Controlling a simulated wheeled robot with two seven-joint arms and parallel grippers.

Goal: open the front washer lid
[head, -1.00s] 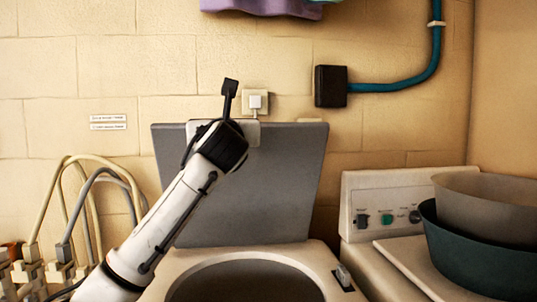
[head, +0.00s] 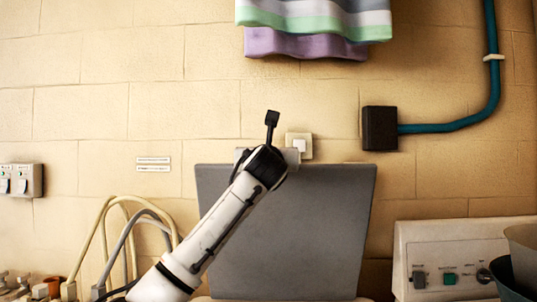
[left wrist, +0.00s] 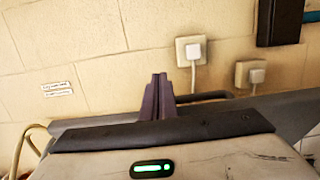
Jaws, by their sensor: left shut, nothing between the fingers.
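The grey lid (head: 310,225) of the front washer stands raised, close to upright, in front of the tiled wall. The washer's tub opening is below the head view's frame. My left arm reaches across the lid's left part, with its wrist (head: 262,168) at the lid's top edge. The fingers of my left gripper (left wrist: 158,80) are shut and empty in the left wrist view, pointing at the wall. Part of the grey lid (left wrist: 290,112) also shows there, behind the gripper body; whether they touch I cannot tell. My right gripper is in neither view.
A second machine's control panel (head: 455,262) stands at the right, with basins (head: 522,250) in front. A wall socket (head: 300,144), a black box (head: 380,128) and a blue pipe (head: 440,127) are on the wall. Hoses (head: 125,225) are at the left. Striped cloth (head: 315,20) hangs above.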

